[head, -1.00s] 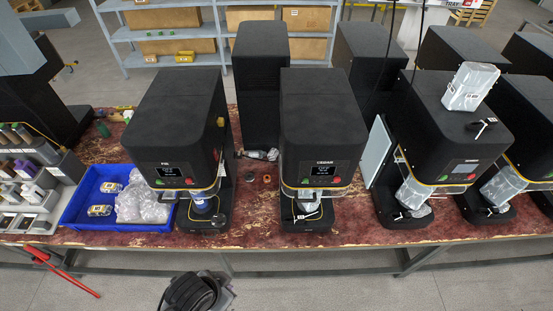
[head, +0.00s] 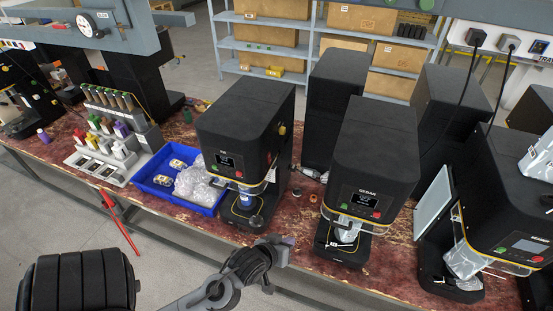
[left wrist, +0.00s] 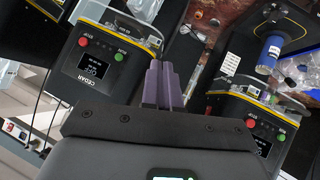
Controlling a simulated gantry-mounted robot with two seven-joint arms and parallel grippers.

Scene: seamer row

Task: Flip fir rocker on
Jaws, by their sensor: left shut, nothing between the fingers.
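The FIR machine (head: 243,125) is a black box unit left of the CEDAR machine, with a lit screen (head: 226,161) and buttons on its front. A small yellowish fitting (head: 282,130) sits on its right side; I cannot tell whether it is the rocker or how it is set. In the left wrist view, upside down, the unit at right has a screen (left wrist: 262,146), a red button (left wrist: 251,123) and a green button (left wrist: 281,137). My left gripper (left wrist: 164,66) is shut and empty, its purple fingers apart from both machines' fronts. My right gripper is not in view.
A blue tray (head: 153,188) with bagged items lies left of FIR. Between the two machines is bare red benchtop (head: 294,225) with a few small parts behind.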

